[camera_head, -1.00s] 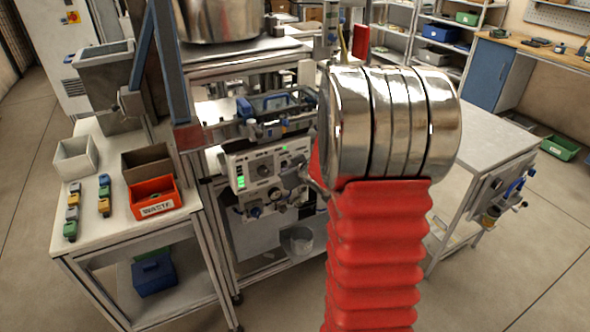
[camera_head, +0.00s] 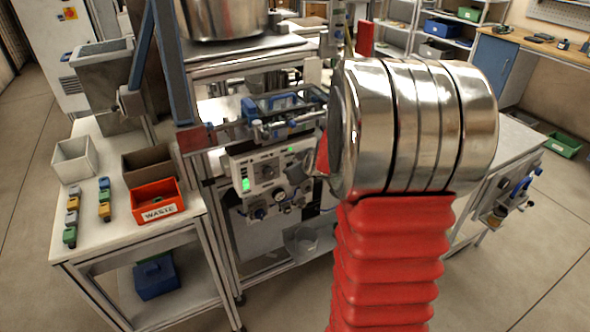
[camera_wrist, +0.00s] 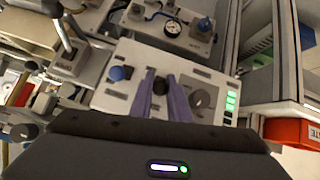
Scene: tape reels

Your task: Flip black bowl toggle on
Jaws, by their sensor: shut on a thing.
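The black toggle (camera_wrist: 160,86) stands on the light grey control panel (camera_wrist: 110,98) in the wrist view. My gripper (camera_wrist: 161,84) reaches down to the panel, and its two grey-purple fingers are shut on the toggle, one on each side. A blue knob (camera_wrist: 119,73) is to the left of the fingers, and a grey rotary knob (camera_wrist: 202,97) is close to their right. In the head view the control panel (camera_head: 248,166) is on the machine frame left of my arm. My gripper (camera_head: 297,173) shows small at its right part; the toggle cannot be made out there.
A green indicator column (camera_wrist: 231,106) lights at the panel's right edge in the wrist view.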

